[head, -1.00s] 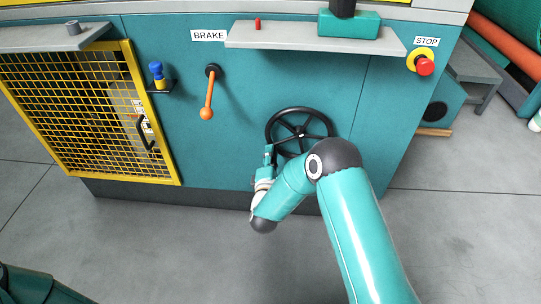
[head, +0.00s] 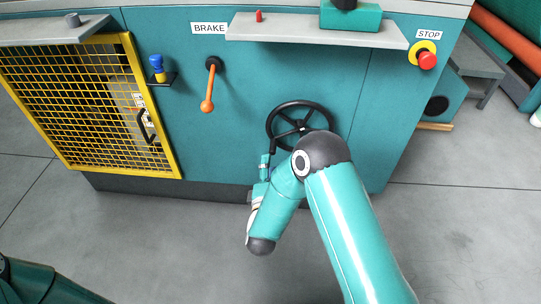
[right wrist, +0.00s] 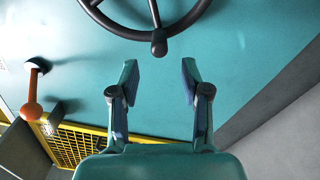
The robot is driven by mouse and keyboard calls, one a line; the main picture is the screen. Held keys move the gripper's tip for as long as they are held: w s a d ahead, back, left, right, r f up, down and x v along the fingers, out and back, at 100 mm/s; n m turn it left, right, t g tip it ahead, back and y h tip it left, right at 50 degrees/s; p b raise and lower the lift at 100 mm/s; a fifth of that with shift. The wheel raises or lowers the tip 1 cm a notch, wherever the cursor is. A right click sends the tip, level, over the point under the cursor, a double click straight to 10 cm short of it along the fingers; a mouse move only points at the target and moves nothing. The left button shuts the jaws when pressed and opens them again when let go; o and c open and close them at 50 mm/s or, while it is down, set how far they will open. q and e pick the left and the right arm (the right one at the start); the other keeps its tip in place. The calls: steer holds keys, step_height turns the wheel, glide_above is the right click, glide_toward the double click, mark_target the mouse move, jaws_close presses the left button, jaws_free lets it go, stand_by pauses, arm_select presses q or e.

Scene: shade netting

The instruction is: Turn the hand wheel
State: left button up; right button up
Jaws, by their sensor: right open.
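The black spoked hand wheel (head: 300,125) is on the teal machine's front panel, right of the orange brake lever. In the right wrist view, the lower part of its rim and a rounded handle knob (right wrist: 159,42) show at the top. My right gripper (head: 265,163) is at the wheel's lower left in the head view. In the right wrist view its two fingers (right wrist: 161,76) are spread apart with nothing between them. The knob appears just beyond the fingertips, roughly centred on the gap. My left gripper is out of view.
The orange brake lever (head: 208,92) hangs left of the wheel. A yellow mesh guard (head: 95,105) is farther left. A grey shelf (head: 315,32) juts out above the wheel. A red stop button (head: 427,61) is at upper right. The floor in front is clear.

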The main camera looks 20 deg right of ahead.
steer(key=v, duration=0.4)
steer(key=shift+s, duration=0.15)
steer(key=s+d+f+m+g+h, duration=0.1)
steer(key=d+f+g, duration=0.1)
steer(key=d, duration=0.5)
steer(key=s+a+f+m+g+y, duration=0.1)
steer(key=s+f+m+g+y, duration=0.15)
steer(key=f, duration=0.35)
steer(key=s+a+f+m+g+y, duration=0.1)
steer(key=f+m+y, duration=0.15)
steer(key=f, duration=0.25)
steer(key=s+a+f+m+g+y, duration=0.4)
steer(key=s+a+m+g, duration=0.15)
steer(key=s, duration=0.45)
steer(key=s+a+f+m+g+y, duration=0.35)
steer(key=s+a+m, duration=0.3)
steer(key=s, duration=0.35)
step_height(320, 180, up, 35)
steer(key=p, duration=3.5)
steer(key=shift+w+m+g+y, duration=0.3)
steer(key=shift+m+g+y, duration=0.05)
steer(key=shift+m+g, duration=0.1)
